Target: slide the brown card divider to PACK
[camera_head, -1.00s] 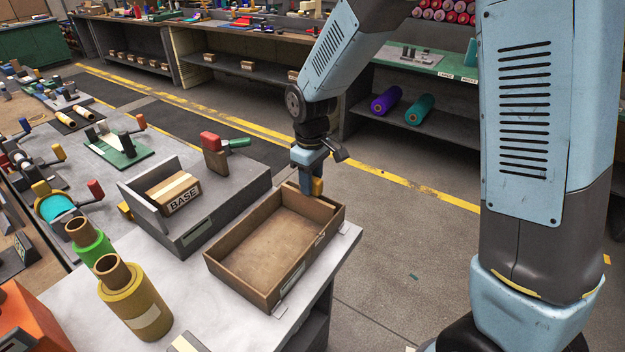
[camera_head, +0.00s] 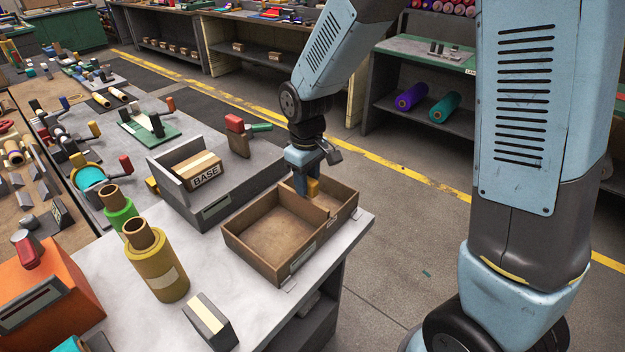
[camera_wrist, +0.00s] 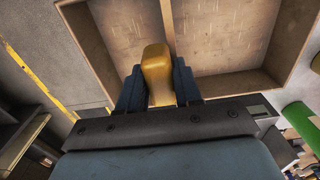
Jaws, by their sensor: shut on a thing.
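An open brown wooden tray (camera_head: 244,246) stands on the near bench. The brown card divider (camera_head: 310,214) crosses it, leaving a larger compartment at the near left and a smaller one at the far right. In the wrist view the divider (camera_wrist: 168,22) is a thin upright wall with open tray floor on both sides. My gripper (camera_head: 308,186) is over the tray, shut on the divider's yellow grip (camera_head: 313,187). The grip (camera_wrist: 157,72) stands between both fingers in the wrist view. I cannot read PACK on the tray's front labels.
A grey holder (camera_head: 205,212) with a box marked BASE stands close behind the tray's left side. Yellow (camera_head: 160,270) and green (camera_head: 116,210) rolls and a small grey block (camera_head: 210,322) stand at the left and front. The bench edge is close on the right.

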